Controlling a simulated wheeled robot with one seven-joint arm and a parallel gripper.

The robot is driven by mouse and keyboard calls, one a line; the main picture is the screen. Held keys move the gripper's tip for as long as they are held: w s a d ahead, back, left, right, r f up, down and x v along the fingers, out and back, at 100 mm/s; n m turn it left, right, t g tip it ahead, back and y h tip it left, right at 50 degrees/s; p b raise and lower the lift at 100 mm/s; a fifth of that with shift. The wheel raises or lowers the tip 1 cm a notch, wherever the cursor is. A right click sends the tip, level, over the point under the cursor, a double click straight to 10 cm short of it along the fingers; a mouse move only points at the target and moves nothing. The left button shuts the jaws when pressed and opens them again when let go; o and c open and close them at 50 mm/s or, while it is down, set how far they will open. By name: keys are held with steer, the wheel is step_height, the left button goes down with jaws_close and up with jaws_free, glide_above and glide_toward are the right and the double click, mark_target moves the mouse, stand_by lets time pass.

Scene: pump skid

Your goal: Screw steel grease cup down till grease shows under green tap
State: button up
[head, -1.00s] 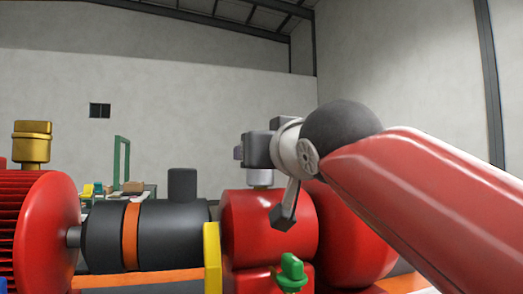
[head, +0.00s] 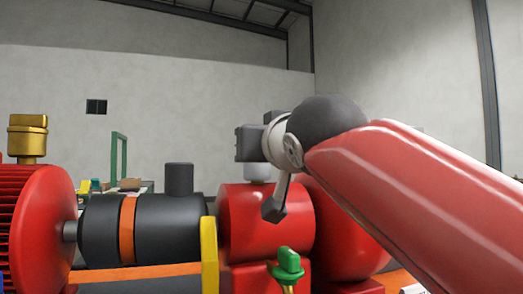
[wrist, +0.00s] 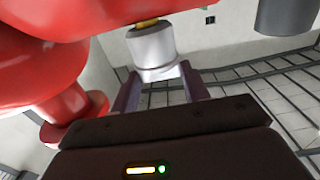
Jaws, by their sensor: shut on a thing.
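The steel grease cup (head: 258,172) stands upright on top of the red housing (head: 262,215) at the middle of the head view. In the wrist view the cup (wrist: 155,55) is a pale grey cylinder, with a small yellow band between it and the red housing; I cannot tell if that is grease or a fitting. My gripper (wrist: 160,88) is shut on the cup, one finger on each side; in the head view its dark body (head: 250,143) sits just above the cup. The green tap (head: 288,264) is on the front of the housing, below the cup.
A brass cup (head: 27,137) stands on the red finned motor (head: 40,225) at left. A black coupling (head: 160,228) with an orange band and a yellow plate (head: 209,255) lie between motor and housing. A grey cylinder (wrist: 287,15) shows in the wrist view's top right corner.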

steer(key=shift+f+h, duration=0.15)
steer(key=shift+h, duration=0.15)
steer(key=m+h+b, duration=0.2)
steer(key=shift+a+t+h, duration=0.2)
steer(key=shift+t+h, duration=0.1)
steer(key=shift+h, duration=0.1)
steer(key=m+h, duration=0.1)
steer(key=h, duration=0.1)
steer(key=m+h, duration=0.1)
steer(key=shift+w+a+r+m+h, duration=0.1)
steer(key=shift+a+r+m+h, duration=0.1)
steer(key=shift+a+m+h, duration=0.15)
steer(key=m+g+h+p, duration=0.1)
steer(key=h+p, duration=0.1)
steer(key=m+h+p, duration=0.2)
steer(key=h, duration=0.1)
steer(key=shift+a+r+g, duration=0.2)
steer(key=shift+a+g, duration=0.2)
steer(key=shift+w+a+f+m+g+h+p, duration=0.1)
steer(key=shift+m+g+h+p, duration=0.55)
steer(key=shift+h, duration=0.3)
steer(key=shift+w+a+f+m+g+h+p, duration=0.1)
steer(key=shift+m+g+h+p, duration=0.45)
steer(key=shift+m+h, duration=0.3)
steer(key=shift+f, duration=0.1)
steer(key=o, duration=1)
steer(key=shift+s, duration=0.1)
steer(key=v, duration=0.7)
steer(key=shift+s+a, duration=0.25)
